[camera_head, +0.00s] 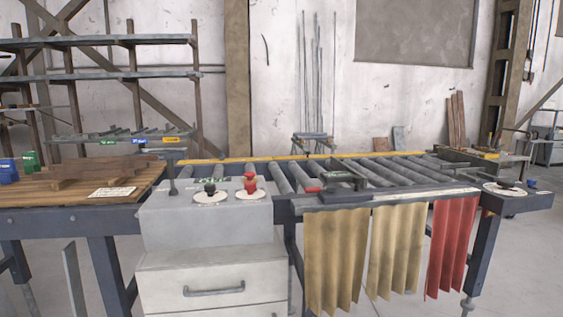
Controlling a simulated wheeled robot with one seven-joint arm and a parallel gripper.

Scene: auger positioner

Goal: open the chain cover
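I cannot tell for sure which part is the chain cover. A dark metal piece (346,181) sits at the front edge of the roller table (382,171), with a small red part (313,189) at its left. Another dark housing (462,157) lies at the table's right end. Either could be the cover, and whether it is open or shut is too small to tell. My gripper is not in view.
A grey cabinet (207,221) with drawers carries black (210,188) and red (250,183) knobs. A wooden bench (85,192) stands left. Two tan curtains (336,258) (397,248) and a red one (450,245) hang below the table front. Floor shows at lower right.

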